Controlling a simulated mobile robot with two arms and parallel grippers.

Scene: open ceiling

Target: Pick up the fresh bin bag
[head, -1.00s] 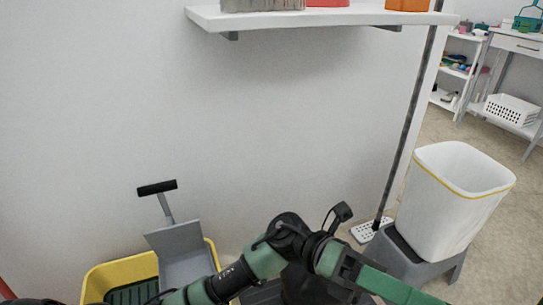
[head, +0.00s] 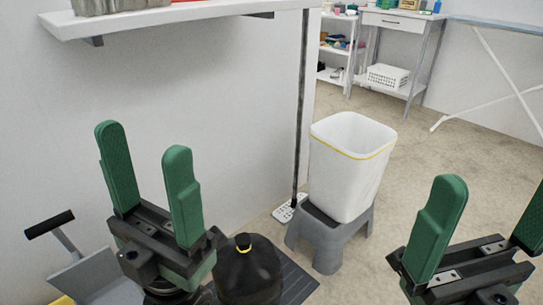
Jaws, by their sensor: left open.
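I cannot clearly make out a fresh bin bag in the head view. A black bag (head: 247,275) with a yellow tie at its neck stands on a dark mat at the bottom centre, just right of my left gripper's base. A white bin (head: 345,170) with a yellow line round its rim stands on a grey stool. My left gripper (head: 143,142) is open and empty, raised in front of the wall. My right gripper (head: 496,190) is at the lower right, its fingers apart and nothing seen between them; its far finger is cut off by the picture's edge.
A grey stool (head: 328,240) carries the bin. A mop (head: 299,130) stands against the wall end. A grey dustpan (head: 95,280) is at the lower left. A wall shelf (head: 190,14) runs along the top left. Open floor (head: 425,155) lies right of the bin.

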